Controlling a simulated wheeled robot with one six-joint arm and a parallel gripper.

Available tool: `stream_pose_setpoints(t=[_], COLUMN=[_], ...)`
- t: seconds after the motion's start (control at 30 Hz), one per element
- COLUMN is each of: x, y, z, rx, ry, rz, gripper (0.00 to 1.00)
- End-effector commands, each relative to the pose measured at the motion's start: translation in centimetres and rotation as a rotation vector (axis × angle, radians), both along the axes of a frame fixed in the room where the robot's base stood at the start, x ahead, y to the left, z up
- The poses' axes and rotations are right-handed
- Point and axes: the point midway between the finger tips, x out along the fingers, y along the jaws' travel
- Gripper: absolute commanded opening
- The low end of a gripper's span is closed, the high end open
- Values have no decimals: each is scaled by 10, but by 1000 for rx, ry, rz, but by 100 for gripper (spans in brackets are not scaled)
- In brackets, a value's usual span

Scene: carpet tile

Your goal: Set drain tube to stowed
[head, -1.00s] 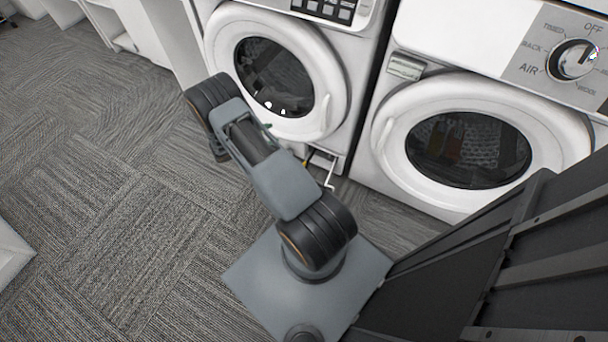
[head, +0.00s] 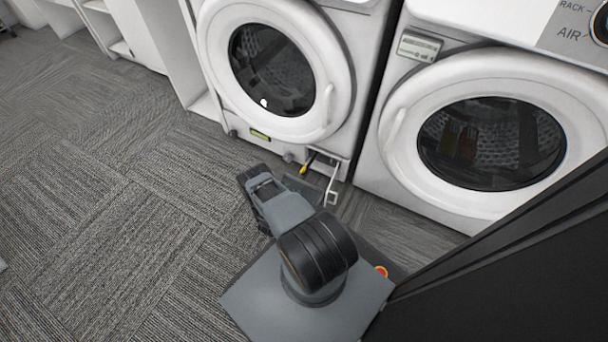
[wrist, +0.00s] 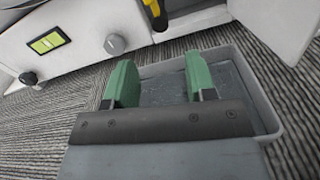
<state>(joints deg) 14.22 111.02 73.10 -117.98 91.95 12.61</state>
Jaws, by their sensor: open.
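The drain tube, dark with a yellow end, seems to be the thing at the foot of the left washer (head: 307,163) in the head view. In the wrist view a black and yellow piece at the top edge (wrist: 155,14) looks like the same tube, partly cut off. My gripper (wrist: 159,63) has two green fingers, apart with nothing between them. It is above a grey tray (wrist: 262,90), short of the tube and below it in the picture.
A white flap (head: 332,184) stands open beside the tube. A round grey knob (wrist: 115,44) and a yellow-green label (wrist: 48,41) are on the washer's base. A second machine (head: 490,140) stands to the right. Carpet to the left is clear.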

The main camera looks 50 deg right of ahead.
Motion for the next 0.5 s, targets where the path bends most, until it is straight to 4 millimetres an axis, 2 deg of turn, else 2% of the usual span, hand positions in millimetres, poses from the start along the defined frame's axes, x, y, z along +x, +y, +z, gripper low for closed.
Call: stream_pose_setpoints(t=[0.3, 0.5], x=[14, 22], y=[-62, -91], z=[-2, -2], rx=[0, -1], ry=[-2, -1], rz=[-7, -4], gripper=[51, 51])
